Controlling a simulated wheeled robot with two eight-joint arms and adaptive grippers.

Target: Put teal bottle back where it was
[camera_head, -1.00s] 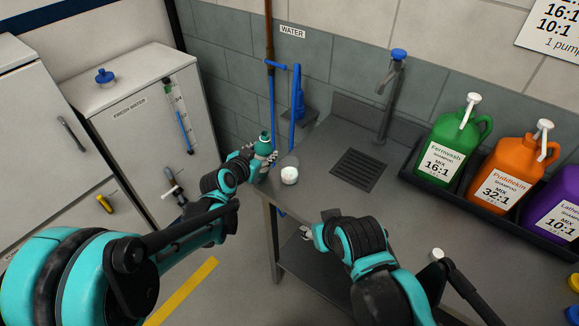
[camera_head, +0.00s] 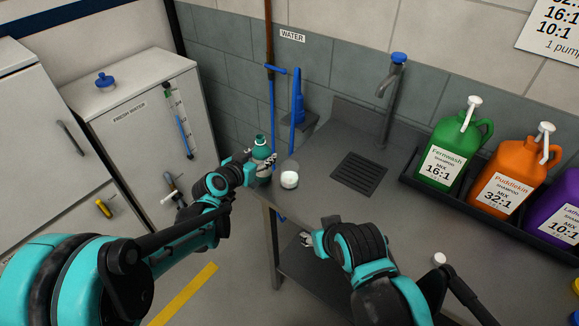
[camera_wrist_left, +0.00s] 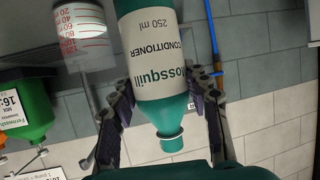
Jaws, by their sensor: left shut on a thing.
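No cap shows on the neck. I cannot tell whether its base touches the counter (camera_head: 312,215). A clear measuring cup with white contents (camera_head: 289,179) stands just right of it; its red marks show in the wrist view (camera_wrist_left: 82,30).
A black tray (camera_head: 490,214) holds green (camera_head: 449,150), orange (camera_head: 520,170) and purple (camera_head: 560,205) shampoo jugs at right. A tap (camera_head: 388,95) stands behind a drain grate (camera_head: 359,173). Middle counter is clear.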

